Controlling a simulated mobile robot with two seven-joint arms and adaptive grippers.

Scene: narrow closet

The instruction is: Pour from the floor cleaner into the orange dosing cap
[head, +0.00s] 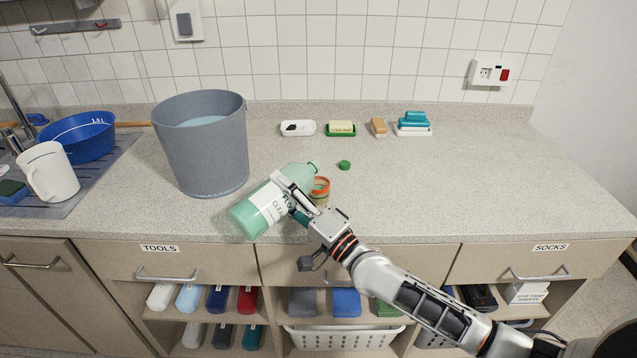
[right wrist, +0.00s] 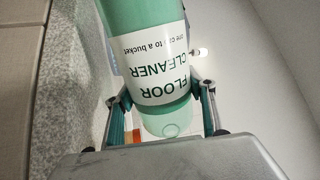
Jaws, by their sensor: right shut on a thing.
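The floor cleaner (head: 258,212), a translucent green bottle with a white label, is tilted far over above the counter, its mouth toward the right. My right gripper (head: 293,198) is shut around it, and the label shows between the fingers in the right wrist view (right wrist: 160,90). The orange dosing cap (head: 321,184) is just below and beside the bottle's mouth, partly hidden by my gripper. A bit of orange shows low in the right wrist view. I cannot tell whether liquid is flowing. My left gripper is not in view.
A small green cap (head: 344,165) lies on the counter (head: 450,190) beyond the dosing cap. A grey bucket (head: 205,150) stands close left of the bottle. Several soap dishes line the back. A blue basin (head: 80,140) and a white jug (head: 48,172) are at left. The counter's right side is clear.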

